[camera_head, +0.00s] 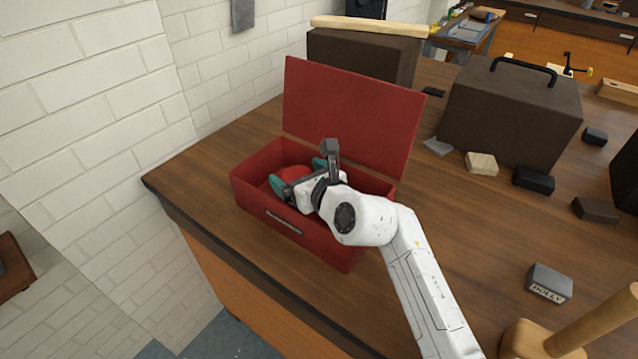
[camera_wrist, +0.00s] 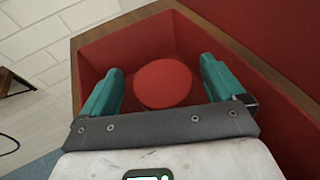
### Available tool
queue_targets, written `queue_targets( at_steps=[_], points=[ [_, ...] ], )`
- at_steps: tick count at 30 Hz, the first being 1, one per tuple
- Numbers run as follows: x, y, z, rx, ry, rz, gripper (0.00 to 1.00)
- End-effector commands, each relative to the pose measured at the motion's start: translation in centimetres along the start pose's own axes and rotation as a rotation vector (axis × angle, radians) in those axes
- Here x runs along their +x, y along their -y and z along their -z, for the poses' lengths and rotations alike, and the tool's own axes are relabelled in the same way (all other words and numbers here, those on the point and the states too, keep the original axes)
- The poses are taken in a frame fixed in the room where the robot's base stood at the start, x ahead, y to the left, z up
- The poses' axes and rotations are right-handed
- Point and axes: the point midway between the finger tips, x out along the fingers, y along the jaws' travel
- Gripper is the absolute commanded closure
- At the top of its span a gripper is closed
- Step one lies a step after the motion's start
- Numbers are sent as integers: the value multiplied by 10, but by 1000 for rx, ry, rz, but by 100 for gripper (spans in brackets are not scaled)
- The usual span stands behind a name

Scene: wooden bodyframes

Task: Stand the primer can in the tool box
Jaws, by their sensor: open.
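The red tool box (camera_head: 262,207) stands on the workbench with its lid (camera_head: 352,112) raised at the back. A round red top, which looks like the primer can (camera_wrist: 162,83), is inside the box in the wrist view, and it shows partly in the head view (camera_head: 294,172). The can appears upright; its sides and base are hidden. My gripper (camera_wrist: 160,85) reaches into the box with its teal fingers apart, one on each side of the can. A gap shows between each finger and the round top in the wrist view.
A brown case with a black handle (camera_head: 512,112) and another dark box (camera_head: 362,58) stand behind. Several small blocks lie at the right. A wooden mallet (camera_head: 570,335) and a small grey block (camera_head: 549,283) are near the front right.

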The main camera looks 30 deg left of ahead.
Motion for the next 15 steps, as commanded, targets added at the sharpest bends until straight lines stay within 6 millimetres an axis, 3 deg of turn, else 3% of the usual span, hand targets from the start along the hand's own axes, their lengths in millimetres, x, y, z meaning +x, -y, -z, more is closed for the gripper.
queue_targets(
  at_steps=[15],
  points=[
    [-89,-1,-1,5,5,-1,4]
  ],
)
